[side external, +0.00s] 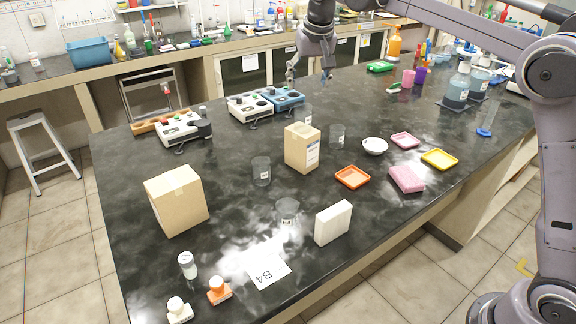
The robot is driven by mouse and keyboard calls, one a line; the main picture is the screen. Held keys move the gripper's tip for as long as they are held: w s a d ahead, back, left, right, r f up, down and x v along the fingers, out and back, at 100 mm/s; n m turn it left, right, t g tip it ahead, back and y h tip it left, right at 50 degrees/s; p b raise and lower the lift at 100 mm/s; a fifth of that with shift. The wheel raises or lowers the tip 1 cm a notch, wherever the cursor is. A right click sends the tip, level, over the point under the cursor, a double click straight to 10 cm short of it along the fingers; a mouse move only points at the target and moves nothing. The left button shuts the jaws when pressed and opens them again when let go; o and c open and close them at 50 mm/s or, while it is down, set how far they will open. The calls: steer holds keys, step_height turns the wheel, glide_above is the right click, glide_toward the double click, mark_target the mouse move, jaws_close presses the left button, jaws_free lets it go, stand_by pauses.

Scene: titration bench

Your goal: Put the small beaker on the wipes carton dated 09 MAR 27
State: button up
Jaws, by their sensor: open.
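My gripper (309,74) is open and empty, raised above the bench's far side near the blue and white instruments. A large brown carton (177,201) stands at the left and a smaller brown carton (301,148) with a pale label stands mid-bench. Their dates are too small to read. Clear beakers stand around the smaller carton: one to its left (262,171), one to its right (337,134), one behind it (305,116) and one low, wide one in front (287,212). I cannot tell for sure which is the small beaker. My gripper is apart from all of them.
A white box (333,223) stands near the front edge. A white bowl (374,146), an orange tray (352,177), a yellow tray (440,160) and a pink block (406,179) lie at the right. Small bottles and a B4 card (266,272) are at the front left.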

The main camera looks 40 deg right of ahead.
steer(key=s+f+n+t+y, duration=0.1)
steer(key=s+f+n+t, duration=0.1)
steer(key=s, duration=1.5)
steer(key=s+f+n+t, duration=0.1)
steer(key=s+f+n, duration=0.1)
steer(key=s+f, duration=1)
steer(key=shift+s+a+n+y, duration=0.2)
steer(key=shift+s+n+y, duration=0.15)
steer(key=shift+s, duration=0.6)
